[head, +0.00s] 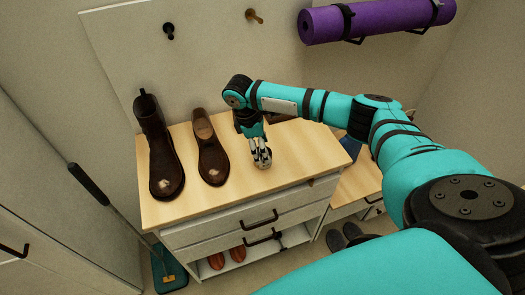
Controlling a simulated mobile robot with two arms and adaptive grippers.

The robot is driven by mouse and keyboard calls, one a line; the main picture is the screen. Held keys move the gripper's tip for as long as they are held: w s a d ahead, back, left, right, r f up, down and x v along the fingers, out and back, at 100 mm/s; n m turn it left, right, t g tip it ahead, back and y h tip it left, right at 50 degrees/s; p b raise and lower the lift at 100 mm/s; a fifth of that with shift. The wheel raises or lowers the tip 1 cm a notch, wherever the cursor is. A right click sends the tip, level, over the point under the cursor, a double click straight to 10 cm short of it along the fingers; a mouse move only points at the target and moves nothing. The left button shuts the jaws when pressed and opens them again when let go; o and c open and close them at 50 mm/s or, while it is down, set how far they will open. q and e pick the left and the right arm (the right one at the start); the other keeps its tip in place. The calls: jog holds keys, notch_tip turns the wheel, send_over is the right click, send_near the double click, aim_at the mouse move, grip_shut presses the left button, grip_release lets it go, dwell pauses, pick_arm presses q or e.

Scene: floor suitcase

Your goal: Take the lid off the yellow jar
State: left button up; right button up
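No yellow jar and no lid show in the head view. My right gripper (262,162) points down over the light wooden top of the white cabinet (300,155), to the right of a brown low shoe (212,155). Its fingers look close together, but they are too small to tell whether they are shut or hold anything. Whether the tips touch the wooden top is also unclear. My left gripper is out of view.
A dark brown boot (160,150) stands left of the low shoe. Cabinet drawers have dark handles (258,220). Reddish shoes (237,254) lie on the shelf below. A purple rolled mat (385,18) hangs on the wall. The cabinet top's front right is clear.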

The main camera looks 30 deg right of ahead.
jog(key=c, duration=0.7)
jog(key=shift+r, duration=0.2)
